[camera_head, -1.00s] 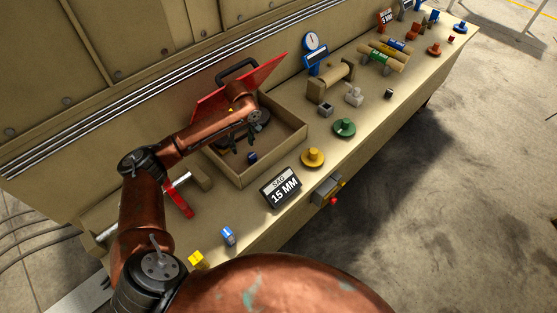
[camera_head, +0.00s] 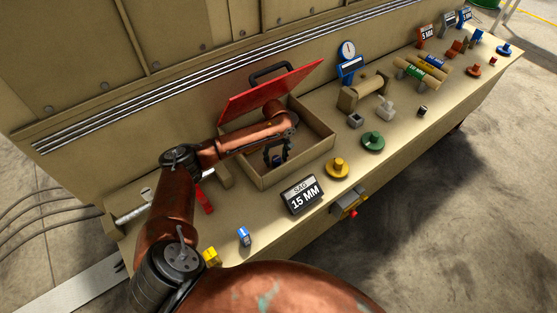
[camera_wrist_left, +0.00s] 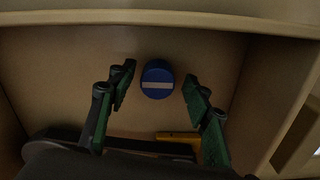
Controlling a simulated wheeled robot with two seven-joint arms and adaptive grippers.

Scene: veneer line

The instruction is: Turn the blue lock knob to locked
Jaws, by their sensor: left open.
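The blue lock knob (camera_wrist_left: 157,79) is round, with a white bar across its face that lies level in the left wrist view. It is inside the open wooden box (camera_head: 318,166), whose red lid (camera_head: 262,92) is tilted up; the knob is small and partly covered in the head view (camera_head: 278,161). My left gripper (camera_head: 275,157) reaches down into the box. In the left wrist view its open green-padded fingers (camera_wrist_left: 158,88) stand on either side of the knob, with gaps on both sides. My right gripper is not in view.
The box walls surround the left gripper. A yellow part (camera_wrist_left: 180,138) lies below the knob in the wrist view. A 15 MM sign (camera_head: 303,195), a yellow knob (camera_head: 339,167) and a green knob (camera_head: 373,141) stand on the bench outside. A red handle (camera_head: 204,200) is left of the box.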

